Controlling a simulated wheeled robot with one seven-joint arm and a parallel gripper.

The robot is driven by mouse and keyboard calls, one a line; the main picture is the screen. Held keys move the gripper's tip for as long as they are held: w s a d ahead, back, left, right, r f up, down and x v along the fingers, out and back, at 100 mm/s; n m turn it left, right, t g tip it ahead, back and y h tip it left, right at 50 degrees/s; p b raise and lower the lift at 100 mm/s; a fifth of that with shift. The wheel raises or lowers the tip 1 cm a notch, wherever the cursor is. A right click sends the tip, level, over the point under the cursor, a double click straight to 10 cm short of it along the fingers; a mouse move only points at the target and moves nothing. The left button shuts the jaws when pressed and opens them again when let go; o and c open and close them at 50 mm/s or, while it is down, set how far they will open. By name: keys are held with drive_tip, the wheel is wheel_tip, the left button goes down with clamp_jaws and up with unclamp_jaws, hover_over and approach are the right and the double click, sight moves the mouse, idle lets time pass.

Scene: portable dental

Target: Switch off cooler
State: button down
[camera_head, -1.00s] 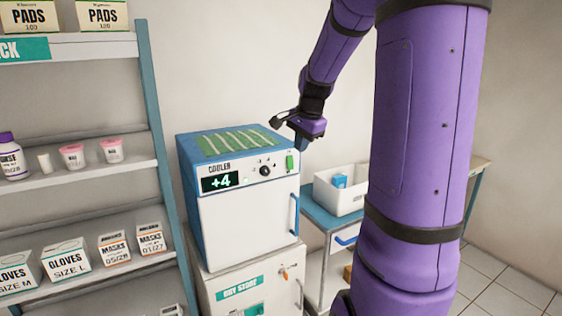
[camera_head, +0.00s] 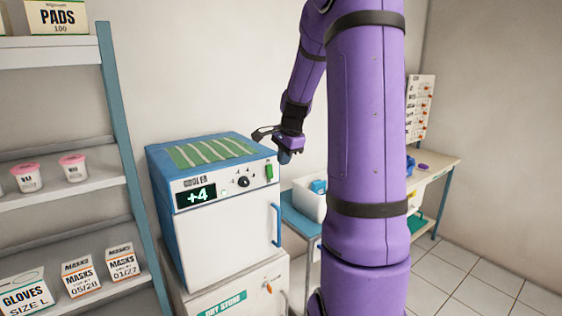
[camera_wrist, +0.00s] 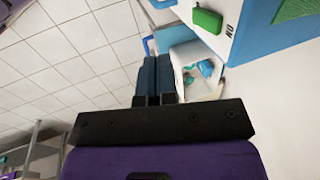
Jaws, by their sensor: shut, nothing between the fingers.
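The cooler (camera_head: 228,222) is a white box with a blue top and a green striped mat on it. Its display (camera_head: 195,196) is lit and reads +4. A black knob (camera_head: 243,181) sits right of the display. A green switch (camera_head: 269,172) is at the right end of the panel, and it also shows in the wrist view (camera_wrist: 207,20) near the letters "NO". My gripper (camera_head: 285,157) is shut and empty, just right of the cooler's upper right corner, apart from the switch in the picture. In the wrist view my fingers (camera_wrist: 154,80) lie together, left of and below the switch.
The cooler stands on a dry store cabinet (camera_head: 240,290). A blue-topped side table (camera_head: 298,222) with a white bin (camera_head: 308,203) stands to the right. A shelf with boxes (camera_head: 80,276) is at the left. A bench (camera_head: 440,170) is at the far right.

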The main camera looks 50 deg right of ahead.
sight(272, 175)
drive_tip(key=shift+w+d+f, duration=0.25)
drive_tip(key=shift+w+f, duration=0.75)
drive_tip(key=shift+f, duration=0.4)
drive_tip(key=shift+w+d+f, duration=0.25)
drive_tip(key=shift+w+f, duration=0.8)
drive_tip(key=shift+f, duration=0.4)
drive_tip(key=shift+w+d+f, duration=0.25)
drive_tip(key=shift+w+f, duration=0.75)
drive_tip(key=shift+f, duration=0.4)
drive_tip(key=shift+w+f+t, duration=0.2)
drive_tip(key=shift+w+t, duration=0.15)
drive_tip(key=shift+t, duration=0.15)
drive_tip(key=shift+r, duration=0.15)
drive_tip(key=shift+r, duration=0.65)
drive_tip(key=shift+s, duration=0.1)
